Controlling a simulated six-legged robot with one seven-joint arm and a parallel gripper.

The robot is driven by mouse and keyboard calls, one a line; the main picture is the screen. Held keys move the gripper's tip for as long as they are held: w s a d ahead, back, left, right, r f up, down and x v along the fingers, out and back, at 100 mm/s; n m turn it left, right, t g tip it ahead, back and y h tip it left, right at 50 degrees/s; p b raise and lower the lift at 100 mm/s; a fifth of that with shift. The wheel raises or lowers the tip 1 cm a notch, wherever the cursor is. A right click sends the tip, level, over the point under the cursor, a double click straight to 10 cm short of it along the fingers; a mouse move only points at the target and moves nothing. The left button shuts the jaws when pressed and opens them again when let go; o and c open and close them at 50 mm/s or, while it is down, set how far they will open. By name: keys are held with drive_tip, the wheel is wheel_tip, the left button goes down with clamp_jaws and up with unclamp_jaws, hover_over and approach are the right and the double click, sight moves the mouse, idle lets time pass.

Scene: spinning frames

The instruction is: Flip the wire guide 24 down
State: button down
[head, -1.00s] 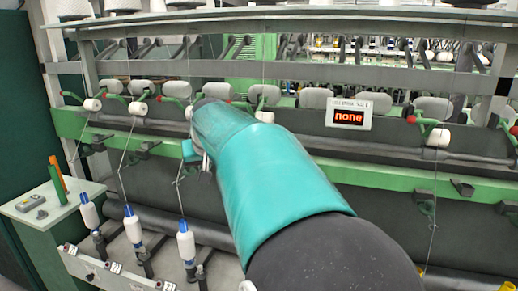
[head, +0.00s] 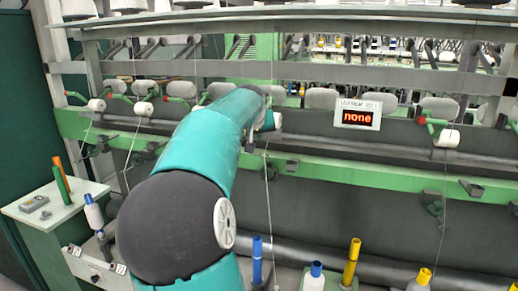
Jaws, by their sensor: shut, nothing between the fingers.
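The wire guides are small dark brackets along the green rail (head: 355,172). One guide (head: 291,165) sits just right of my gripper, and others sit at the left (head: 155,147) and the far right (head: 470,188). I cannot read any number on them, so I cannot tell which is 24. My teal arm reaches up from below to the rail. My gripper (head: 251,141) is at its far end, small and mostly hidden by the arm, shut and empty. It is close to the rail beside a hanging thread; contact cannot be told.
A display (head: 357,113) reading "none" stands above the rail. Bobbins and tubes, one blue (head: 257,262) and one yellow (head: 351,263), stand below. A side table (head: 55,207) is at left. Threads hang down.

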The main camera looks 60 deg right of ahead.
drive_tip(key=shift+s+a+f, duration=0.2)
drive_tip(key=shift+s+f, duration=0.05)
drive_tip(key=shift+f, duration=0.35)
drive_tip(key=shift+s+a+f, duration=0.2)
drive_tip(key=shift+f, duration=0.4)
drive_tip(key=shift+s+a+f, duration=0.2)
drive_tip(key=shift+s+f, duration=0.05)
drive_tip(key=shift+f, duration=0.35)
drive_tip(key=shift+a+f+h, duration=0.1)
drive_tip(key=shift+f+h, duration=0.05)
drive_tip(key=shift+h, duration=0.15)
